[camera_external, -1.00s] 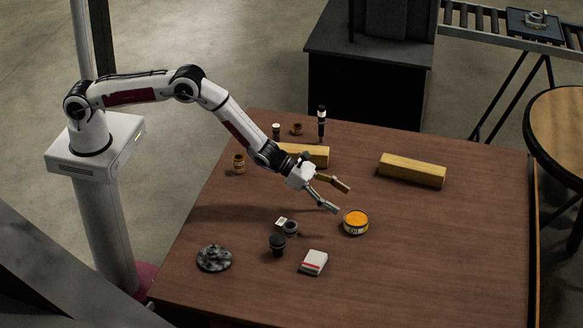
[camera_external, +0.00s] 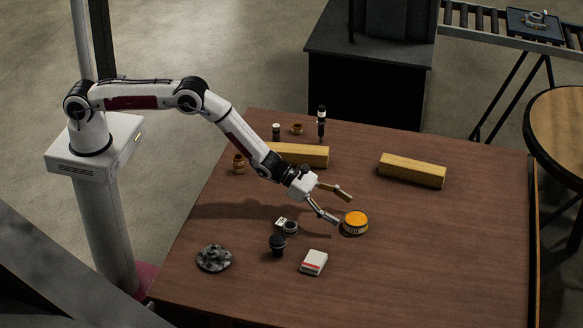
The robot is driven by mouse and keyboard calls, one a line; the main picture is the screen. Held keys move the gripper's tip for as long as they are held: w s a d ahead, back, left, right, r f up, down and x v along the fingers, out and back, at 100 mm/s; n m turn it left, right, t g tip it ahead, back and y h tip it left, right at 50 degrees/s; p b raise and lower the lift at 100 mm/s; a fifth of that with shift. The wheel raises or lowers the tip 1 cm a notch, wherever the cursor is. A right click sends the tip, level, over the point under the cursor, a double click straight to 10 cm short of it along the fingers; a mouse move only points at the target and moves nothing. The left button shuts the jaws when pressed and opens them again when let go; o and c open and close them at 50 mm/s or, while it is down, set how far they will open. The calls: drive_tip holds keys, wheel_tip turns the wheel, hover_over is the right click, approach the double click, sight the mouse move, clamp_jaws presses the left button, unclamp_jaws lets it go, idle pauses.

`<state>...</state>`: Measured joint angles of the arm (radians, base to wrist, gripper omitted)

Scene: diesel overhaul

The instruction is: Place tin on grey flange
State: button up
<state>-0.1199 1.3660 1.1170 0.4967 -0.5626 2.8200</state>
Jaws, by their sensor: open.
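The tin (camera_external: 355,224) is a short round can with an orange top and a dark and yellow label. It stands on the table right of centre. My gripper (camera_external: 344,208) is open and low over the table, its two fingers just left of and behind the tin. I cannot tell whether a finger touches it. A grey, mottled round disc (camera_external: 214,258), likely the grey flange, lies flat at the front left of the table. Its top looks bare.
Two yellow wooden blocks (camera_external: 412,170) lie further back. The table's (camera_external: 450,270) right front is clear.

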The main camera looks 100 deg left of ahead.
sight(352, 217)
drive_tip(key=shift+x, duration=0.9)
drive_tip(key=shift+w, duration=0.15)
drive_tip(key=shift+d+x, duration=0.2)
drive_tip(key=shift+x, duration=0.75)
drive_tip(key=shift+d+x, duration=0.2)
drive_tip(key=shift+x, duration=0.75)
drive_tip(key=shift+w+f, duration=0.1)
drive_tip(key=shift+f, duration=0.1)
drive_tip(key=shift+w, duration=0.35)
drive_tip(key=c, duration=1.7)
drive_tip(key=shift+o, duration=0.2)
